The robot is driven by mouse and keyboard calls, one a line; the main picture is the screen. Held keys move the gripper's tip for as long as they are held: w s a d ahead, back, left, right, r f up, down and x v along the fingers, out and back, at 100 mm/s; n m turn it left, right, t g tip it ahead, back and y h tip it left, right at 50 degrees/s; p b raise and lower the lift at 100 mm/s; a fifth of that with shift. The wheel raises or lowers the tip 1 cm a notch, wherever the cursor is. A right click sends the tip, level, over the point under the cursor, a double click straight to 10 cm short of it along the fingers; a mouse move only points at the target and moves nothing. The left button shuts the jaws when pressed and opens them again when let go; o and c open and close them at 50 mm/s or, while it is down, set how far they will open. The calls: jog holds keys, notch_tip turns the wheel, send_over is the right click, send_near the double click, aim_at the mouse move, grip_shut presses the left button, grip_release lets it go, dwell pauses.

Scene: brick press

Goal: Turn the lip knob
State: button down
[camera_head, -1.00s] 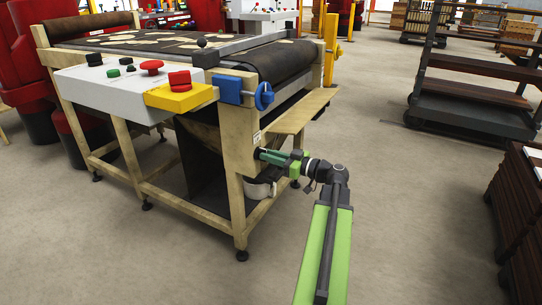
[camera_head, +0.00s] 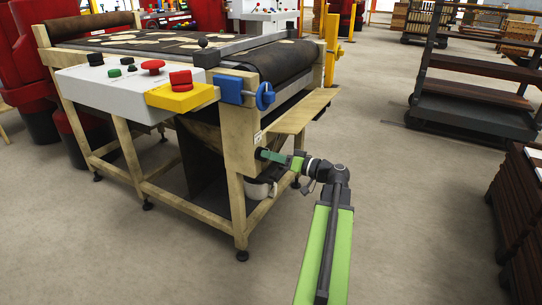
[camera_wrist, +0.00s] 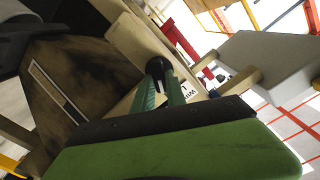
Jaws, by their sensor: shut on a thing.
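The lip knob is a small black round knob (camera_wrist: 157,67) on the pale wooden frame, seen at the tips of my fingers in the wrist view. In the head view it is mostly hidden by my gripper (camera_head: 263,154), at the frame post below the conveyor's near corner. In the wrist view my gripper (camera_wrist: 160,78) has its two green fingers closed around the knob. A white label (camera_wrist: 187,90) with dark letters, partly hidden by a finger, sits beside the knob.
A blue handwheel (camera_head: 265,96) and a yellow box with a red button (camera_head: 180,94) are above my gripper. A wooden ledge (camera_head: 300,112) juts out just above my wrist. A white pot (camera_head: 259,189) stands below.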

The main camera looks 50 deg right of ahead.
jog(key=m, duration=1.1)
jog(key=shift+d+f, duration=0.2)
jog(key=shift+m, duration=0.4)
jog(key=c, duration=1.4)
grip_release()
jog(key=shift+o, duration=0.2)
jog(key=v, duration=1.7)
jog(key=shift+s, duration=0.25)
